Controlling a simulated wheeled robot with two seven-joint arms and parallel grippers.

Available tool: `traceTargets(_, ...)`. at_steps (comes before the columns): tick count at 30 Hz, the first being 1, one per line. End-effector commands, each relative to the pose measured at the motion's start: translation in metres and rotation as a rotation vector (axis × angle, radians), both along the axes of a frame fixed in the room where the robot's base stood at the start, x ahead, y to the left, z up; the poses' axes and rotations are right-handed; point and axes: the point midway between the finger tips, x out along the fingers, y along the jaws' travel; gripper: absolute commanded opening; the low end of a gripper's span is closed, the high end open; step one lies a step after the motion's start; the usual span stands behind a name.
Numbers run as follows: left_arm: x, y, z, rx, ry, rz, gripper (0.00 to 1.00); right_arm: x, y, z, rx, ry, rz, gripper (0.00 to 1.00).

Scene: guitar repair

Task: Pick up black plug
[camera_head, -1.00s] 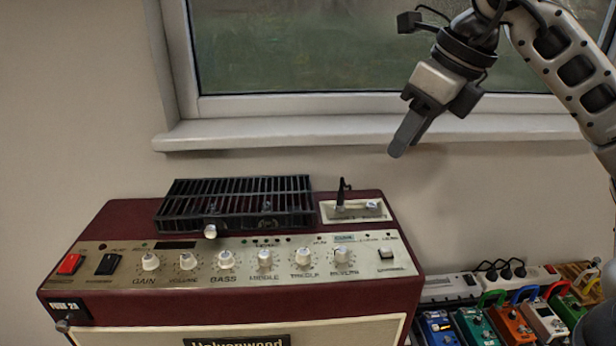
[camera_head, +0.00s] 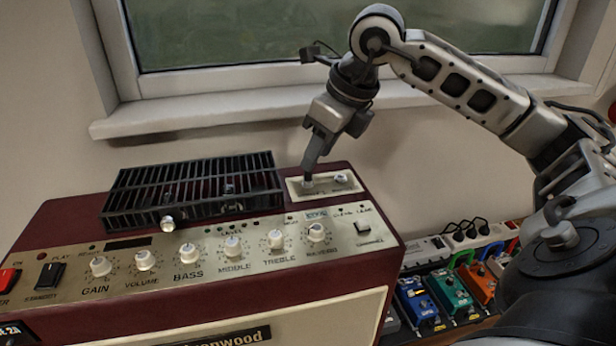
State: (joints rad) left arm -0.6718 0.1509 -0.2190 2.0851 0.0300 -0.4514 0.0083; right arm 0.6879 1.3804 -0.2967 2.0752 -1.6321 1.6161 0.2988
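My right gripper (camera_head: 309,172) points down at the small cream jack plate (camera_head: 322,188) on top of the dark red amplifier, its fingertips close to the left socket. The small upright black plug seen there a second ago is now hidden behind or between the fingers. The fingers overlap from this side, so I cannot tell whether they are open or shut on it. My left gripper is not in view.
The amplifier (camera_head: 60,220) has a black vent grille (camera_head: 197,189) left of the jack plate and a row of white knobs in front. A power strip (camera_head: 425,253) with black plugs and several coloured pedals (camera_head: 450,292) sit at the right. A window sill (camera_head: 220,115) runs behind.

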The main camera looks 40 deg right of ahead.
Motion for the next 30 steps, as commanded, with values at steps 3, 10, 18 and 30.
traceTargets(3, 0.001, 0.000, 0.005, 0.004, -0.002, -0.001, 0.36, 0.009, 0.004, -0.016, 0.003, 0.006, 0.002, 0.38)
traceTargets(10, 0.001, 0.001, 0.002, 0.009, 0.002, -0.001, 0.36, 0.017, 0.005, -0.037, 0.002, 0.003, 0.000, 0.38)
traceTargets(18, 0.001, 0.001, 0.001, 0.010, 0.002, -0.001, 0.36, 0.017, 0.005, -0.037, 0.001, 0.001, 0.000, 0.21)
traceTargets(30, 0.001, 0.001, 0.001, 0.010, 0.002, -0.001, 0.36, 0.017, 0.005, -0.036, 0.000, 0.000, 0.000, 0.00)
